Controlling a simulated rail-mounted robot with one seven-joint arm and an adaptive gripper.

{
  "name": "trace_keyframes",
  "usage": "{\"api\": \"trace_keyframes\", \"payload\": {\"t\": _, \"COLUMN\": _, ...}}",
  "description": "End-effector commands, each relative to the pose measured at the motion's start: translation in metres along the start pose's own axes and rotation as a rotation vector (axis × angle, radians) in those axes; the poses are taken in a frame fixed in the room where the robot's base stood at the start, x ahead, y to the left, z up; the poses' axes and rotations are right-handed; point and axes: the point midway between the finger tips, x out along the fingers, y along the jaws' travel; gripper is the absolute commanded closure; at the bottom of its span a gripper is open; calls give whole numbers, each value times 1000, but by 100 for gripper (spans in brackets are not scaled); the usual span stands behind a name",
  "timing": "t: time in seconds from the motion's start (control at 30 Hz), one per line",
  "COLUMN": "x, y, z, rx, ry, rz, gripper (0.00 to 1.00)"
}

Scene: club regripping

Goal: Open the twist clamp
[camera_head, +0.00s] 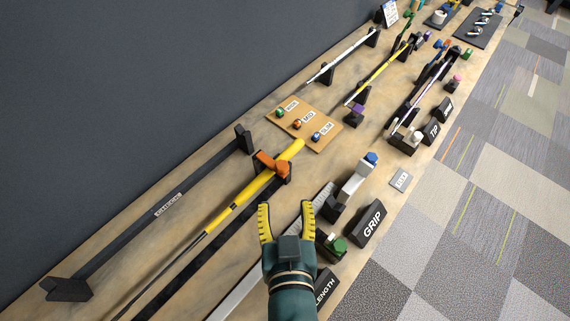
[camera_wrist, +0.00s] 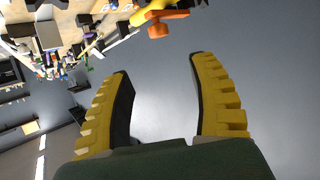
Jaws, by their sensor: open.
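The twist clamp has an orange handle (camera_head: 270,162) on a dark block, next to the yellow grip (camera_head: 290,149) of a club lying on the bench. The orange handle also shows at the top of the wrist view (camera_wrist: 166,15), beside part of the yellow grip. My gripper (camera_head: 286,207) is open and empty, its two yellow fingers spread. In the head view it appears nearer the camera than the clamp, below it in the picture and apart from it. In the wrist view the space between the fingers (camera_wrist: 160,68) shows only grey surface.
A black stand (camera_head: 160,212) with a long bar lies left of the club. Right of my gripper are a green knob (camera_head: 339,244), a block marked GRIP (camera_head: 370,223) and a blue-topped fixture (camera_head: 360,177). A tan board (camera_head: 305,125) with several coloured balls lies beyond the clamp.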

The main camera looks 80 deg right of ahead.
Motion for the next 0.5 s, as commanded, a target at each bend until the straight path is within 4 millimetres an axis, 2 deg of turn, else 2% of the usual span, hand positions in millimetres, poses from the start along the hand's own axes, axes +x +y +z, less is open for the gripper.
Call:
{"api": "trace_keyframes", "payload": {"t": 0.3, "x": 78, "y": 2, "z": 0, "rx": 4, "ry": -1, "rz": 7, "gripper": 40}}
{"api": "trace_keyframes", "payload": {"t": 0.5, "x": 122, "y": 2, "z": 0, "rx": 4, "ry": 0, "rz": 4, "gripper": 40}}
